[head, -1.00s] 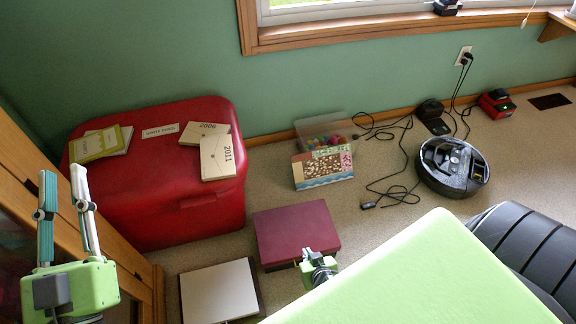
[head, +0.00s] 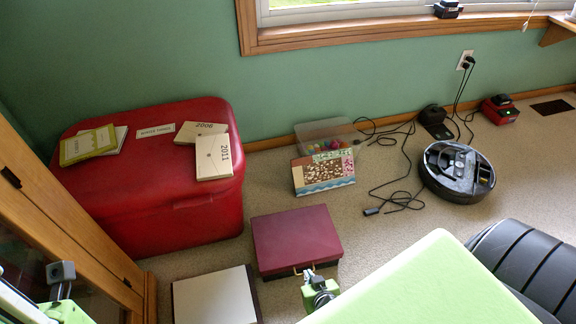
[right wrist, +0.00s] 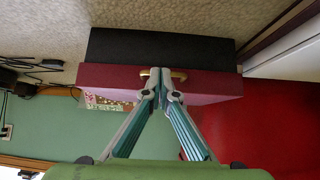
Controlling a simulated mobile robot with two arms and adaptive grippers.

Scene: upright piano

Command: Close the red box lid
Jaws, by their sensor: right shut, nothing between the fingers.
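The dark red box (head: 295,238) sits on the carpet in the middle of the head view. Its maroon lid lies flat over a black base, and no gap shows between them. In the right wrist view the picture is upside down; the lid (right wrist: 108,82) and black base (right wrist: 160,46) show, with a brass handle at the front. My right gripper (head: 307,273) is at the box's front edge. Its fingertips (right wrist: 161,72) are together at the handle, partly covering it; contact is unclear. My left gripper (head: 62,290) is cut off at lower left; its fingers are not clear.
A large red chest (head: 150,210) with books on top stands behind left. A white-topped panel (head: 215,297) lies left of the box. A puzzle box (head: 323,173), a clear bin (head: 325,130), cables and a robot vacuum (head: 457,171) are behind right.

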